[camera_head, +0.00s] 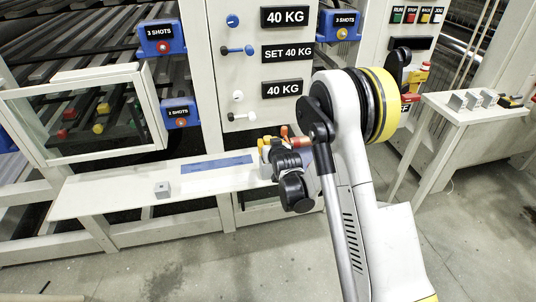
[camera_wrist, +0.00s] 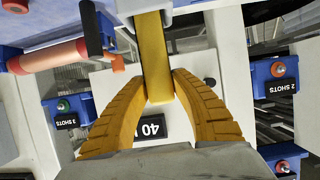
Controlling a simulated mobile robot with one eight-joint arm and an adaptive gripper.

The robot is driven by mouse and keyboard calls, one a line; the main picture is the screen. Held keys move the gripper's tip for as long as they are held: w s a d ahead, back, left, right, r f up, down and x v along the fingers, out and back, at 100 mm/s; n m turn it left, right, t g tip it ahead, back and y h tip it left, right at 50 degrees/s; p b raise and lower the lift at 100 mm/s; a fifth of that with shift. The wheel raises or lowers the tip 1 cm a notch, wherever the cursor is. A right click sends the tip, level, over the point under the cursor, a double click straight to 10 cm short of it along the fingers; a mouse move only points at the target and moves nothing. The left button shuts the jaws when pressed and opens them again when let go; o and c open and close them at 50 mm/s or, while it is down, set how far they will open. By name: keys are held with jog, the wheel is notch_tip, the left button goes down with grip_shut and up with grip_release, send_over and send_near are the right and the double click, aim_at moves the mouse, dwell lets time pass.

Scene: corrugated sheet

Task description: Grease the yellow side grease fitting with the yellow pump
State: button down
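My gripper (camera_head: 266,147) is over the right end of the narrow shelf, below the label panel. In the wrist view its two yellow fingers (camera_wrist: 160,82) close against both sides of a yellow bar, which looks like part of the yellow pump (camera_wrist: 155,45). The rest of the pump is out of that view and hard to make out in the head view. Behind the framed window at left are small yellow fittings (camera_head: 98,129) among red and green ones. I cannot tell which is the side grease fitting.
A red-orange cylinder (camera_wrist: 50,56) lies close beside the yellow bar. Blue shot boxes (camera_head: 161,38) flank the panel. A white side table (camera_head: 450,106) stands at right. Floor in front is clear.

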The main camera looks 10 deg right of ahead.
dwell(0.3)
notch_tip(320, 180, up, 10)
jog(key=p, duration=0.4)
jog(key=shift+p, duration=0.35)
jog(key=c, duration=1.9)
grip_release()
grip_shut()
